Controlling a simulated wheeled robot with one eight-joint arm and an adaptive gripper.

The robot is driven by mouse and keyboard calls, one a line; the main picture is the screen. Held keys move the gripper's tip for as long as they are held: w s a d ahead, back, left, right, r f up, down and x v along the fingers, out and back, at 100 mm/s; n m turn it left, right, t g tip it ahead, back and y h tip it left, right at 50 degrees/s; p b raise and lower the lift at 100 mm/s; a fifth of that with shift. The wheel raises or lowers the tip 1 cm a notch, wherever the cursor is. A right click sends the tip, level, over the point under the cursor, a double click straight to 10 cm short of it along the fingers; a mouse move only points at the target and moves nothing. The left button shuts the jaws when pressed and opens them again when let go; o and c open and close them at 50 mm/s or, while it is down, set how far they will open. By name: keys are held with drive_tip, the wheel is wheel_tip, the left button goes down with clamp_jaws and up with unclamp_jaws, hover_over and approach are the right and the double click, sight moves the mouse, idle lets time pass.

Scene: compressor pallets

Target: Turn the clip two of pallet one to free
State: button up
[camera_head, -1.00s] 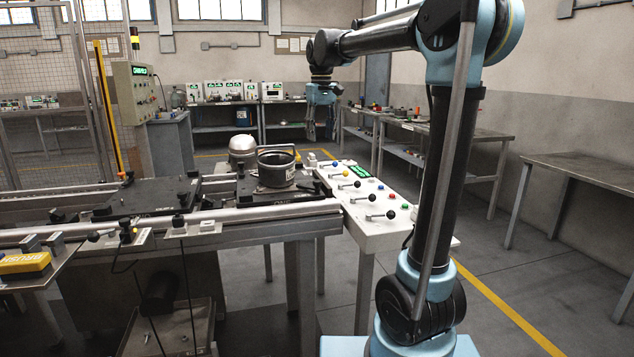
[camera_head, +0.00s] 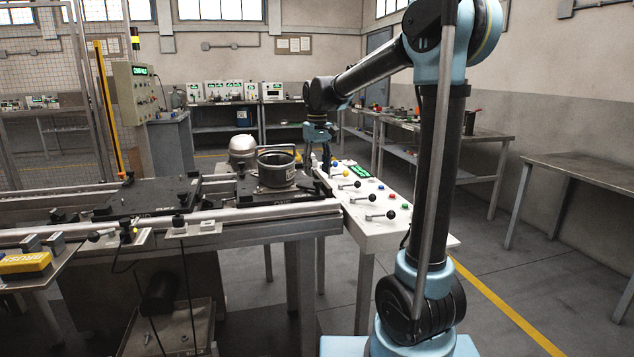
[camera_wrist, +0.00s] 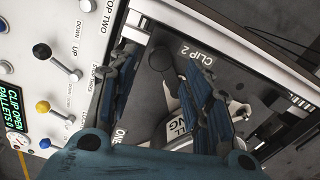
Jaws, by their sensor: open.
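Pallet one (camera_head: 275,197) is a dark plate on the rail in the head view, carrying a black round pot (camera_head: 275,170). In the wrist view, the pallet's dark surface (camera_wrist: 225,62) bears the lettering "CLIP 2". Clip two (camera_wrist: 160,58) shows there as a dark rounded knob beside this lettering, partly hidden by a finger. My gripper (camera_head: 319,157) points down over the pallet's right end in the head view. In the wrist view, my gripper (camera_wrist: 160,68) is open, its fingers apart on either side of the knob. Contact cannot be told.
A white control panel (camera_head: 372,205) with levers and colored buttons stands close right of the pallet. Its small display (camera_wrist: 17,113) reads "CLIP OPEN PALLETS 0". Another dark pallet (camera_head: 150,197) lies to the left. A silver dome (camera_head: 242,150) stands behind the rail.

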drive_tip(key=shift+f, duration=2.35)
drive_tip(key=shift+c, duration=0.5)
clamp_jaws()
